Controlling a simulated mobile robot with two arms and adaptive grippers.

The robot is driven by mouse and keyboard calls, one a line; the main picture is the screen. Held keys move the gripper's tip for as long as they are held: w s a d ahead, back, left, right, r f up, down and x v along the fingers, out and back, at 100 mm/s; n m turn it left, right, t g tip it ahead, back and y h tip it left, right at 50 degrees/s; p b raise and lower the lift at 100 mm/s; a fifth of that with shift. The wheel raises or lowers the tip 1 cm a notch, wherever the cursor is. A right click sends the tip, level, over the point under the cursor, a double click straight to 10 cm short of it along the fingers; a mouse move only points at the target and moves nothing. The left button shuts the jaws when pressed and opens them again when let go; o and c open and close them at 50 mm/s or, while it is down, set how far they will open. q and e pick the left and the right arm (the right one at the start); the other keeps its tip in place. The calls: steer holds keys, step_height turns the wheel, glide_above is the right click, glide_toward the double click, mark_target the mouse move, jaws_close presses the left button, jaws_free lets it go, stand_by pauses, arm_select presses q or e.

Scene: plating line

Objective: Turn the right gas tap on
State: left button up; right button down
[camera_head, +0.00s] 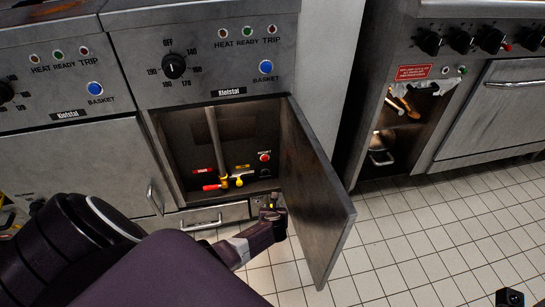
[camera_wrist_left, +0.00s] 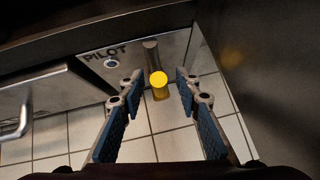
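Inside the open cabinet, a grey pipe (camera_head: 216,140) runs down to yellow fittings (camera_head: 238,180) with red and yellow handles. I cannot tell from the head view which handle is the right gas tap. My left gripper (camera_head: 272,208) is low at the cabinet's front, beside the open door. In the left wrist view, my left gripper (camera_wrist_left: 157,88) is open. A round yellow knob end (camera_wrist_left: 158,79) on a stem shows between its fingers, with gaps on both sides. A panel labelled PILOT (camera_wrist_left: 106,54) is behind it. A dark part in the lower right corner seems to be my right gripper (camera_head: 509,297); its fingers are unclear.
The cabinet door (camera_head: 315,195) stands open to the right of my left gripper. A red button (camera_head: 265,157) is on the cabinet's back wall. A drawer with a handle (camera_head: 202,221) is below left. Another cooker (camera_head: 480,110) stands at right, with tiled floor between.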

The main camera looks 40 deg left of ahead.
arm_select(q)
steer(key=v, duration=1.1)
steer(key=shift+s+d+r, duration=0.2)
steer(key=shift+s, duration=0.05)
stand_by(0.4)
